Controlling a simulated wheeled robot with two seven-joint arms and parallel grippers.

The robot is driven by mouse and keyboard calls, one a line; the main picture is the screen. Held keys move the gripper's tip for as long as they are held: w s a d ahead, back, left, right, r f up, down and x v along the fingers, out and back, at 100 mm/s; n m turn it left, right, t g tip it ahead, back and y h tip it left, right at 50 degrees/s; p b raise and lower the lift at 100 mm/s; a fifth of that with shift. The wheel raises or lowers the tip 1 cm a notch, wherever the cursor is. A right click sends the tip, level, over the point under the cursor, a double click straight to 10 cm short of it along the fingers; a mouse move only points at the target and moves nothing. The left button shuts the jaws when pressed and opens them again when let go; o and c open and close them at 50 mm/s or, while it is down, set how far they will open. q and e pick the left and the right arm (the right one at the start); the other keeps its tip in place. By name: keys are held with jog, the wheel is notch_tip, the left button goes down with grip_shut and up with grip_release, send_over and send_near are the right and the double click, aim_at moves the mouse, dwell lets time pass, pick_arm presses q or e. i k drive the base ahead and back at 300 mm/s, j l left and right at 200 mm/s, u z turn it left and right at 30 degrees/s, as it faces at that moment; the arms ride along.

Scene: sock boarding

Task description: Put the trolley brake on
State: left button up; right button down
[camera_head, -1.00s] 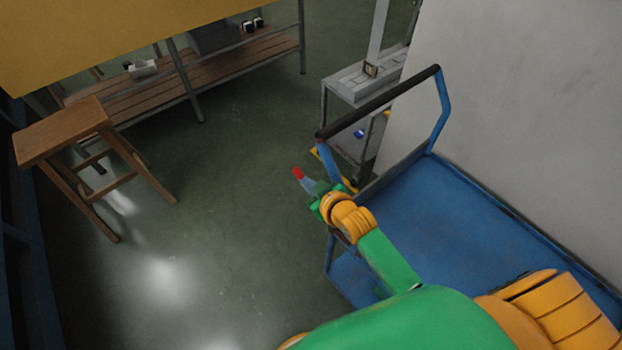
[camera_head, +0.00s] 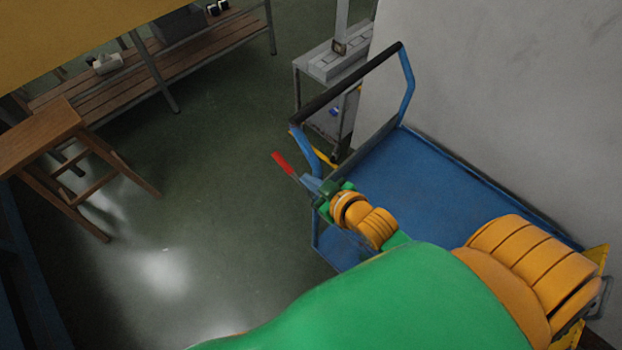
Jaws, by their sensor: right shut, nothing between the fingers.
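The trolley (camera_head: 440,180) has a blue deck, blue side posts and a dark push bar (camera_head: 345,80). It stands along the pale wall on the right. The brake lever with a red grip (camera_head: 283,163) sticks out beyond the trolley's near left post. My right gripper (camera_head: 311,184) is shut beside that post, at the lower end of the lever. Nothing shows between its fingers. I cannot tell whether the fingers touch the lever. My right arm hides the near part of the deck and the lever's mount. My left gripper is out of view.
A wooden stool (camera_head: 45,135) stands at the left. A slatted bench (camera_head: 150,65) lies behind it. A grey stand (camera_head: 330,65) is close behind the push bar. The green floor (camera_head: 210,160) between stool and trolley is open. A yellow surface (camera_head: 80,30) covers the upper left.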

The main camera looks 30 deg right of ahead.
aim_at(282, 161)
jog(key=i+j+z, duration=0.25)
jog(key=j+z, duration=0.2)
jog(key=i+j+z, duration=0.15)
jog(key=j+z, duration=0.3)
jog(key=i+j+z, duration=0.1)
jog(key=j+z, duration=0.35)
jog(key=j, duration=0.2)
jog(key=j+z, duration=0.45)
jog(key=k+j, duration=0.05)
jog(key=j, duration=0.05)
